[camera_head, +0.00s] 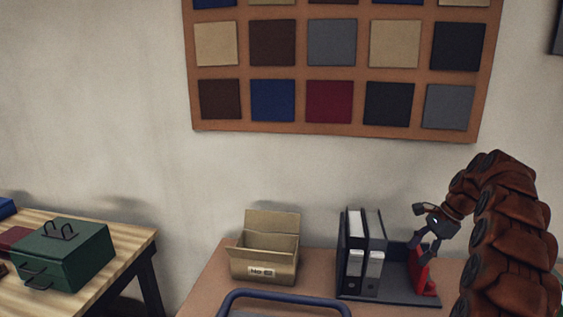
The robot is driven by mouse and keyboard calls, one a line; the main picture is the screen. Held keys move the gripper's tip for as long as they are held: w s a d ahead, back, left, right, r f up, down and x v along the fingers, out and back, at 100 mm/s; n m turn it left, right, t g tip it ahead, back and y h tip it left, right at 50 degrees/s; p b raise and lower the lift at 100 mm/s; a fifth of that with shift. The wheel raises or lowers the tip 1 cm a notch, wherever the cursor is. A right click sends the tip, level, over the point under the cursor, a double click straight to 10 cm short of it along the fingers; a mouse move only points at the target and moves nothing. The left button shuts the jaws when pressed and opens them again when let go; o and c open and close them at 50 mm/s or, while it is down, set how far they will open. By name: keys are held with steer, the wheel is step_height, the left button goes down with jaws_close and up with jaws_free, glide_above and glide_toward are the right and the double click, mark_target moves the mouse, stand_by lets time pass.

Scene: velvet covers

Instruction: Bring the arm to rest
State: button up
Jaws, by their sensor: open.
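My arm (505,230), in a reddish-brown padded cover, rises at the right and bends over toward the table. My gripper (425,247) points down and is open over the right part of a dark desk organizer. Just below the fingers is a red object (421,280) standing on the organizer's base (393,291). I cannot tell whether the fingers touch it.
The organizer holds upright binders (363,258). Left of it, an open cardboard box (265,262) stands on the brown table (207,290). A blue tubular handle (285,294) is in front. A green metal box (65,255) sits on a wooden bench (130,240). A swatch board (335,132) hangs behind.

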steer(key=s+a+r+n+g+h, duration=0.1)
steer(key=s+a+r+n, duration=0.3)
steer(key=s+a, duration=0.5)
steer(key=s+a+r+n+g+h, duration=0.1)
steer(key=s+a+r+n, duration=0.1)
steer(key=s+a+n, duration=0.5)
steer(key=s+a+f+n+h, duration=0.1)
steer(key=s+a+f+n, duration=0.1)
steer(key=s, duration=1.2)
steer(key=s+a+f+n+h, duration=0.2)
steer(key=s+f+n, duration=0.2)
steer(key=s, duration=1)
steer(key=shift+s+f+g, duration=0.4)
steer(key=shift+f, duration=0.35)
steer(key=shift+c, duration=0.3)
